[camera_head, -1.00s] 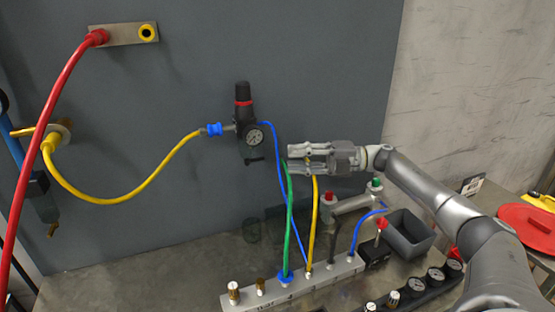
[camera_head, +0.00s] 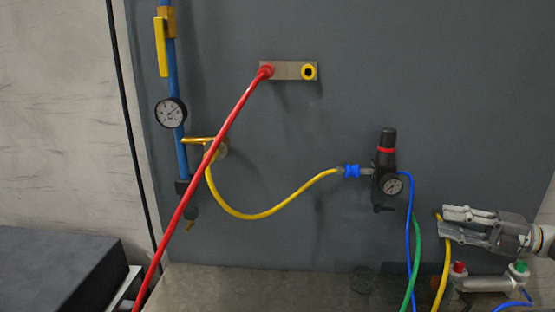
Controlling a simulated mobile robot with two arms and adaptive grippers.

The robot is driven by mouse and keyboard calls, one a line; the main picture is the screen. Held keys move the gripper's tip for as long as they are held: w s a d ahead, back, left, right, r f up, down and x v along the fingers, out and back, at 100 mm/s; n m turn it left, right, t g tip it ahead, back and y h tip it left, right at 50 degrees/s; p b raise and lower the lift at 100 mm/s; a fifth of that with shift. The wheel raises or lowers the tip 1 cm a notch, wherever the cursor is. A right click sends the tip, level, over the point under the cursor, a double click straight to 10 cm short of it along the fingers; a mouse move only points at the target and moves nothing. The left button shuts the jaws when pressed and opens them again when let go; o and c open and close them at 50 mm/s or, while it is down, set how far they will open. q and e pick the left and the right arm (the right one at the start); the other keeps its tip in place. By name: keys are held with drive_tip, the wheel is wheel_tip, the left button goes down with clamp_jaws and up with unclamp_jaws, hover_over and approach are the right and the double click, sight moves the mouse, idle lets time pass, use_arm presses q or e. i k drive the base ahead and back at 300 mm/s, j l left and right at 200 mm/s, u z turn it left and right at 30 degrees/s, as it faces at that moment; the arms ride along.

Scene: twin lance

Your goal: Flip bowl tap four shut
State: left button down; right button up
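The black and red regulator (camera_head: 386,160) with a round gauge is fixed to the grey wall panel at right. A small dark tap (camera_head: 383,208) sticks out under its bowl. I cannot read any number there, so I cannot tell which tap is number four. My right gripper (camera_head: 442,222) comes in from the right edge, below and right of the regulator and apart from it. My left gripper is not in view.
A blue pipe (camera_head: 171,70) carries a yellow lever (camera_head: 161,46) and a gauge at left. A yellow-handled wall tap (camera_head: 200,140) feeds a sagging yellow hose. A red hose (camera_head: 200,183) crosses diagonally. Blue and green (camera_head: 414,265) hoses hang below the regulator. A dark box (camera_head: 60,272) stands lower left.

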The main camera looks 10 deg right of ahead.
sight(380, 209)
drive_tip(key=k+l, duration=0.15)
drive_tip(key=l, duration=0.2)
drive_tip(key=k+l, duration=0.2)
drive_tip(key=l, duration=0.2)
drive_tip(key=k+l, duration=0.15)
drive_tip(key=l, duration=0.2)
drive_tip(key=k+l, duration=0.2)
drive_tip(key=l, duration=0.15)
drive_tip(key=k+l, duration=0.15)
drive_tip(key=l, duration=0.25)
